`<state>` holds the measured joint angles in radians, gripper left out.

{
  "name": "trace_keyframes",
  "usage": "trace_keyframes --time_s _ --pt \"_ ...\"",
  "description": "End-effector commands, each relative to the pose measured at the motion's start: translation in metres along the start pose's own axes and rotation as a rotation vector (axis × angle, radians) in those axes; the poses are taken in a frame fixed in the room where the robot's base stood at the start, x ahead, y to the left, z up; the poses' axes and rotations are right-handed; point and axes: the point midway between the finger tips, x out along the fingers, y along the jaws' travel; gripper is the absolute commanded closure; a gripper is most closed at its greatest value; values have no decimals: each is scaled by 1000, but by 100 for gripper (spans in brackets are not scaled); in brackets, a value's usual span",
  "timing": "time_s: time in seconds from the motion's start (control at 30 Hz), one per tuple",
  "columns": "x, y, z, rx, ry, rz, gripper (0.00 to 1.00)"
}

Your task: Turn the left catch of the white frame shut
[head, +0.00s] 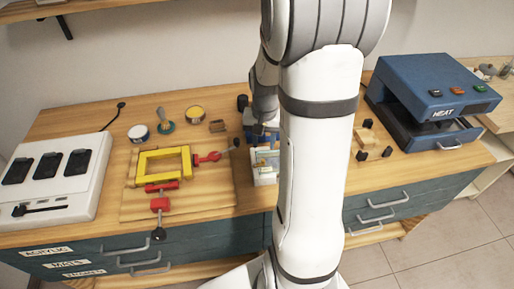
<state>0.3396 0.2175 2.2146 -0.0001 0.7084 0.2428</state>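A small white piece (264,180), which may be the white frame, shows at the bench's front middle, just left of my arm. My arm covers its right side, and its catches cannot be made out. My gripper (263,136) points down just above and behind it, at the left edge of my arm. Its fingertips are small and partly hidden, so I cannot tell whether they are open or touch anything.
A yellow frame (148,166) with red clamps (160,204) lies on a wooden board (210,205) to the left. A white device with black pads (80,205) stands far left. A blue heat press (425,85) stands right. Tins (139,132) stand behind the board.

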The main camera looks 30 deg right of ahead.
Motion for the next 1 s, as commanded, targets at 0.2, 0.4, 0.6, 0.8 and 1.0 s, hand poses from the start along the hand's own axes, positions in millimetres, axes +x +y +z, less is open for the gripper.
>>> trace_keyframes --time_s 0.2,0.4,0.6,0.8,1.0 --pt "32 0 1 0 -6 2 66" --pt "60 0 1 -1 -4 1 66" --pt "72 0 1 -2 -2 0 66" --pt "74 -1 1 -2 -1 0 66" --pt "74 -1 1 -3 -1 0 76"
